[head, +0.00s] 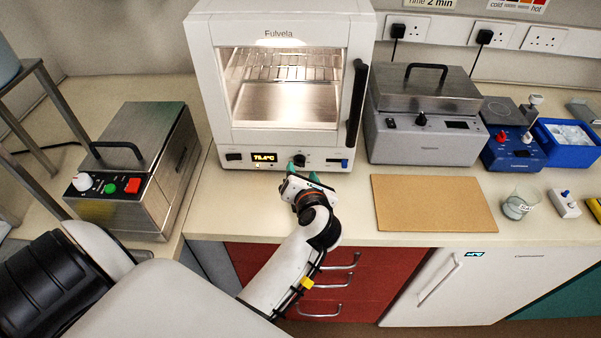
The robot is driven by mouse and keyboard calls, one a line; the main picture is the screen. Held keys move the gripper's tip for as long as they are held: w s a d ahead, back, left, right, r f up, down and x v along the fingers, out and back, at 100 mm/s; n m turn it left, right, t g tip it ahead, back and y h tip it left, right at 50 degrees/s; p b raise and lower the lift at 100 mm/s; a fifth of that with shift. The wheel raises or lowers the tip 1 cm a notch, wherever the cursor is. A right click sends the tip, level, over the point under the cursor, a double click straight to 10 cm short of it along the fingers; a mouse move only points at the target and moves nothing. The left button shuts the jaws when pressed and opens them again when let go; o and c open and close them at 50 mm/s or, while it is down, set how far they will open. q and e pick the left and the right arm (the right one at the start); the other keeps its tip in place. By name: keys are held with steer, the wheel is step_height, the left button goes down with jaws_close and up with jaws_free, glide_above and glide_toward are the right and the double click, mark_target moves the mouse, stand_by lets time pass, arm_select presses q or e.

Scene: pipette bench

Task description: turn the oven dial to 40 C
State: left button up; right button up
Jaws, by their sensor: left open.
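The white oven (280,20) marked Fulvela stands on the bench with its glass door shut and its inside lit. Its display (264,157) glows yellow and seems to read about 78.4 °C, though the digits are small. The black oven dial (299,160) sits on the lower front panel, right of the display. My left gripper (302,170) is open just in front of the dial, with green fingertips close to it. I cannot tell whether they touch the dial. The dial's pointer is too small to read. My right gripper is not in view.
A steel bath (140,130) with red and green buttons stands left of the oven. A grey lidded bath (425,120) stands to the right. A brown board (430,204) lies on the bench, near a glass beaker (519,203) and a blue tray (566,152).

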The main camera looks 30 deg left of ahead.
mark_target(299, 162)
arm_select(q)
steer(key=shift+b+x, duration=0.3)
steer(key=shift+x, duration=0.75)
steer(key=shift+w+a+f, duration=0.1)
steer(key=shift+w+a, duration=0.1)
steer(key=shift+a, duration=0.05)
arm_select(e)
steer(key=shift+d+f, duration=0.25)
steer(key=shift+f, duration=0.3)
arm_select(q)
steer(key=shift+c, duration=0.6)
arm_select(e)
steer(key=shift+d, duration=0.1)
arm_select(q)
steer(key=c, duration=0.9)
